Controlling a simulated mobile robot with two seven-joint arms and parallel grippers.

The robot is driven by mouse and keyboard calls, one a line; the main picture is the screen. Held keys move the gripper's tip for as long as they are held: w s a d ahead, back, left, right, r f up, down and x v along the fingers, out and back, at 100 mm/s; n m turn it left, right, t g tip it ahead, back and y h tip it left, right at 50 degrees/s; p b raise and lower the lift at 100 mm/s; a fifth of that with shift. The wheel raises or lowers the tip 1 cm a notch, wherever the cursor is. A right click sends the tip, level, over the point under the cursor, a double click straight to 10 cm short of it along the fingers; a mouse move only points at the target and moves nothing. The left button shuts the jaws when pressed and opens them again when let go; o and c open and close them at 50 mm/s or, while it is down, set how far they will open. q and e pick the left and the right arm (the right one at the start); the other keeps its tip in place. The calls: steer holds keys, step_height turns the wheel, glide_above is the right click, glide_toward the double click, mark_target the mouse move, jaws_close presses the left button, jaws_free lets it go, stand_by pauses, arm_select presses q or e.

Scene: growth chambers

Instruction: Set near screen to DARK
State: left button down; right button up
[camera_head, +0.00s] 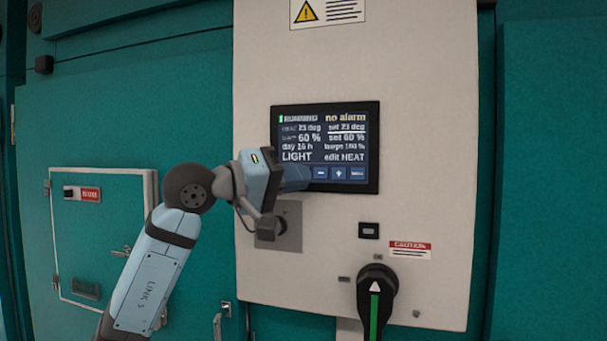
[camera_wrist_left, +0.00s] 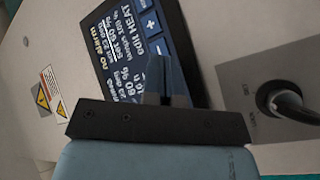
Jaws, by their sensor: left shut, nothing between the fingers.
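The near screen (camera_head: 325,147) is a dark display in a black frame on the pale panel. It reads RUNNING, no alarm, day 16 h, LIGHT and edit HEAT. Blue buttons run along its bottom: minus (camera_head: 320,173), plus (camera_head: 338,173) and one at the right (camera_head: 357,173). My left gripper (camera_head: 304,178) is shut and empty at the screen's lower left corner, covering the leftmost part of the button row. The screen also shows in the left wrist view (camera_wrist_left: 125,40), with the shut fingers (camera_wrist_left: 166,85) in front of it; contact cannot be told. My right gripper is out of view.
A grey plate with a dark round fitting (camera_head: 280,224) sits just below my left wrist. A black rotary handle with a green stripe (camera_head: 376,290) juts out lower right. A small framed hatch (camera_head: 100,235) is in the teal wall at left.

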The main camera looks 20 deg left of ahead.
arm_select(q)
steer(key=shift+w, duration=0.3)
stand_by(0.4)
stand_by(0.3)
steer(key=shift+s+f+b, duration=0.1)
steer(key=shift+s+b, duration=0.3)
steer(key=shift+b, duration=0.15)
steer(key=shift+s, duration=0.35)
steer(key=s+b, duration=0.2)
steer(key=s, duration=0.3)
steer(key=shift+a, duration=0.1)
steer(key=shift+n, duration=0.3)
stand_by(1.9)
